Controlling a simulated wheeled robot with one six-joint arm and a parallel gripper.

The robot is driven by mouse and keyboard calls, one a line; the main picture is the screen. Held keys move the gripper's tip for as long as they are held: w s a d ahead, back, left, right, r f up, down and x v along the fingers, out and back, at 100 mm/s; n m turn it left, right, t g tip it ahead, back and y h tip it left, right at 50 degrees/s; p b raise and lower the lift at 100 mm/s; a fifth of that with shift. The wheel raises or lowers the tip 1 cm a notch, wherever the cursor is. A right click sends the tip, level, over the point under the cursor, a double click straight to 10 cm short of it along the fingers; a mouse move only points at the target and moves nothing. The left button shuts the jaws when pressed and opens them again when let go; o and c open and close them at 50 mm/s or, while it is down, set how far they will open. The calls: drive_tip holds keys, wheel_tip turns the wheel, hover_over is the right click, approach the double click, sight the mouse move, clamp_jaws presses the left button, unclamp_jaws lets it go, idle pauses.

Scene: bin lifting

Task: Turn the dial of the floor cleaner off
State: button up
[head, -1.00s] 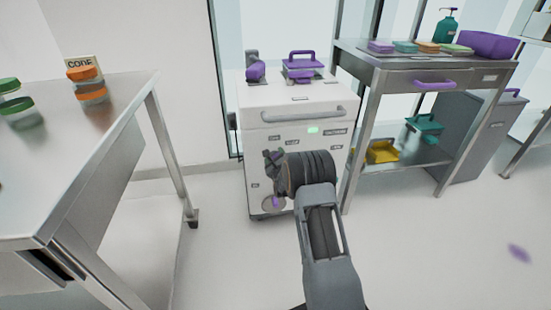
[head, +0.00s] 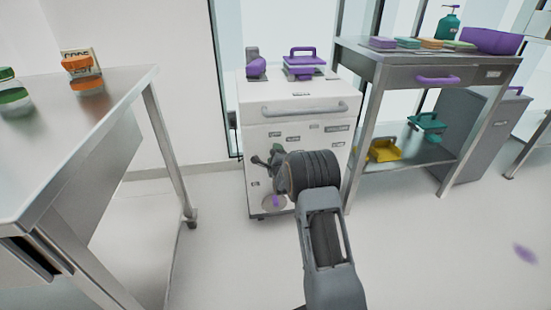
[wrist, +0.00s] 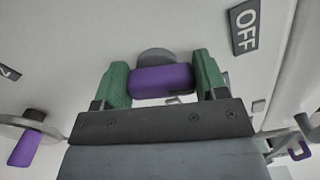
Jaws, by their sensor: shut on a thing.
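The floor cleaner (head: 300,100) is a white cabinet with a grey handle bar, in the middle of the head view. In the wrist view its dial (wrist: 160,81) has a purple grip bar in front of a grey round base. The green fingers of my gripper (head: 266,161) are at the cleaner's front face. In the wrist view they are shut on the dial's purple bar, one finger at each end. An OFF label (wrist: 244,27) is up and right of the dial. In the head view my gripper and wrist hide the dial.
A second purple knob (wrist: 22,148) on a grey disc is at the lower left of the wrist view. A steel table (head: 110,88) stands at the left, and a steel shelf unit (head: 375,72) stands close at the right. The floor in front is clear.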

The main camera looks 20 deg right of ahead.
drive_tip(key=shift+a+f+n, duration=0.1)
drive_tip(key=shift+n, duration=1.9)
drive_tip(key=o, duration=0.9)
drive_tip(key=shift+o, duration=0.2)
drive_tip(key=p+v, duration=0.4)
drive_tip(key=v, duration=0.9)
drive_tip(key=shift+s, duration=0.4)
